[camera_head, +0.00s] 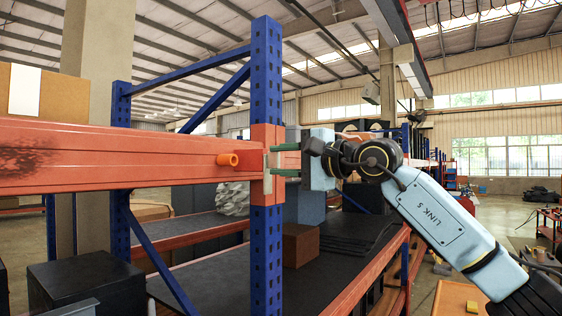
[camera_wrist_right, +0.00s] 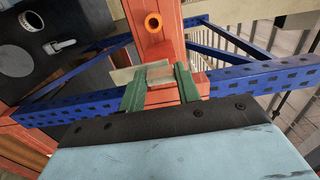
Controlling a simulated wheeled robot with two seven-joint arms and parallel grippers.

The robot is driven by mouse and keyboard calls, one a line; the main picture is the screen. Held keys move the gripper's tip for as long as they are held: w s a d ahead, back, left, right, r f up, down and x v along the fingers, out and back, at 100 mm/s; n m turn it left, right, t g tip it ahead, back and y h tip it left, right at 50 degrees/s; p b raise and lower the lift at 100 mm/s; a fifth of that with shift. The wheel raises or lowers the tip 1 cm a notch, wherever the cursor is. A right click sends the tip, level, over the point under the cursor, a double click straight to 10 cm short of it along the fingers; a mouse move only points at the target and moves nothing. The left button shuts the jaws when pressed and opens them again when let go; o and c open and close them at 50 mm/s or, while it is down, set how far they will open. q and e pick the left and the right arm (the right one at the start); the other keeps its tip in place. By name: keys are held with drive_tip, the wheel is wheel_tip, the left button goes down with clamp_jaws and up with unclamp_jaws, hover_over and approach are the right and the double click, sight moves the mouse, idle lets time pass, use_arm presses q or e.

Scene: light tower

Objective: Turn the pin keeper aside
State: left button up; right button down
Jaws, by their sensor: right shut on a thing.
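The pin keeper (camera_head: 267,170) looks like a small beige plate on the orange bracket where the orange beam (camera_head: 120,158) meets the blue upright. In the right wrist view the keeper (camera_wrist_right: 159,72) shows between and past my green fingertips. My right gripper (camera_head: 286,160) comes in from the right and is shut on it; it also shows in the right wrist view (camera_wrist_right: 158,90). The fingers hide part of the keeper. An orange tubular pin (camera_head: 228,159) sticks out of the beam just left of the bracket; it shows at the top of the wrist view (camera_wrist_right: 153,22). My left gripper is not in view.
The blue upright (camera_head: 267,90) stands right behind the bracket. A cardboard box (camera_head: 52,92) rests above the beam at left. A brown box (camera_head: 300,245) and a grey block sit on the dark lower shelf (camera_head: 225,280). Open floor lies at right.

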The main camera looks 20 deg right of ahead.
drive_tip(key=c, duration=1)
unclamp_jaws()
drive_tip(key=shift+d, duration=0.1)
drive_tip(key=b+v, duration=0.4)
drive_tip(key=v, duration=0.9)
drive_tip(key=shift+s, duration=0.15)
